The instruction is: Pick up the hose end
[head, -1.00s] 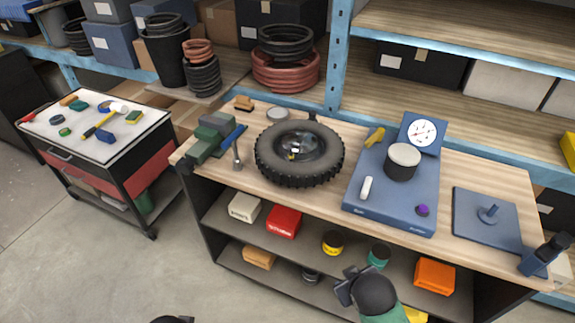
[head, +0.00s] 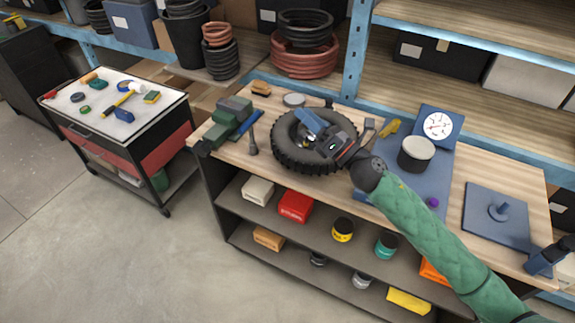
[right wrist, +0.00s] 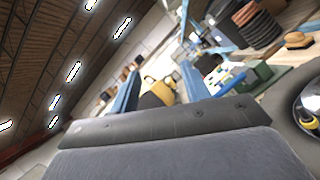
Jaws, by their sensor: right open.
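I cannot make out a hose end for certain in either view. A black tyre (head: 285,159) lies flat on the workbench, with a shiny metal hub and a small yellow part in its middle. That hub and yellow part (right wrist: 308,121) also show at the right edge of the right wrist view. My right gripper (head: 311,122) is over the tyre in the head view and covers part of the hub. In the right wrist view its two blue fingers (right wrist: 158,88) stand apart, with nothing held between them. My left gripper is out of view.
A green vise (head: 229,120) and a hammer (head: 252,140) are left of the tyre. A blue gauge stand (head: 437,126), a black canister (head: 416,155) and a blue plate (head: 485,222) are to the right. Coiled rings (head: 304,58) sit on the shelf behind.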

